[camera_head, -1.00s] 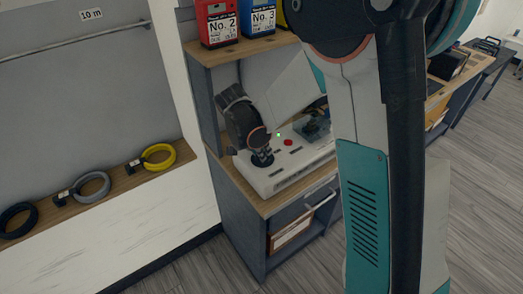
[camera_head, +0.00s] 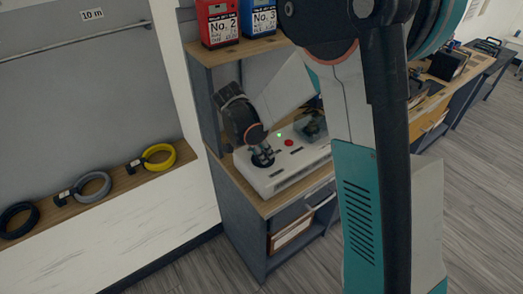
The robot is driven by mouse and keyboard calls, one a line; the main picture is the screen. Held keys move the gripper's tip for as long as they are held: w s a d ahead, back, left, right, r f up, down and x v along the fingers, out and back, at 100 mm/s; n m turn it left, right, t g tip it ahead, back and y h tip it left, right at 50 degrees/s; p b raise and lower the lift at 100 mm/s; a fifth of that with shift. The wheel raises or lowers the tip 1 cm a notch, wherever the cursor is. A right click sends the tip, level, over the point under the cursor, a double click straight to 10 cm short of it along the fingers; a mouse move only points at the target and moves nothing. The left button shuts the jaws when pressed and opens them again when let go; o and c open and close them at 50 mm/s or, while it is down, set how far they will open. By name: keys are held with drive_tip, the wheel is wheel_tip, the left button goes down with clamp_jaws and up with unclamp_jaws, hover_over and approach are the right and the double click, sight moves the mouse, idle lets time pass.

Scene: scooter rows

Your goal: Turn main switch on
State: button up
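A white control box (camera_head: 292,173) lies on the wooden top of a grey cabinet. It carries a red button (camera_head: 289,143), a small green light (camera_head: 279,135) and several dark labels. A black round main switch (camera_head: 263,161) seems to sit at its left front corner. My gripper (camera_head: 262,153) points down at this switch and appears to touch or grip it. The gripper is small, dark and partly merged with the switch, so its fingers cannot be made out. My arm hides the right part of the scene.
A dark device (camera_head: 311,127) stands on the box's back right. A shelf (camera_head: 236,49) above holds a red No. 2 box (camera_head: 219,24) and a blue No. 3 box (camera_head: 259,19). Coiled cables, including a yellow one (camera_head: 159,157), lie on the left ledge. Floor is clear in front.

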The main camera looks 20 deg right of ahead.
drive_tip(key=v, duration=1.2)
drive_tip(key=shift+d, duration=0.1)
drive_tip(key=s+d+r+n+t+y, duration=0.2)
drive_tip(key=s+n, duration=0.5)
drive_tip(key=s, duration=0.4)
drive_tip(key=s+d+r+n+t+y, duration=0.2)
drive_tip(key=s+n, duration=0.5)
drive_tip(key=s, duration=0.4)
drive_tip(key=shift+d+r+n+t, duration=0.3)
drive_tip(key=shift+d+r+t, duration=0.05)
drive_tip(key=shift+r+t, duration=0.45)
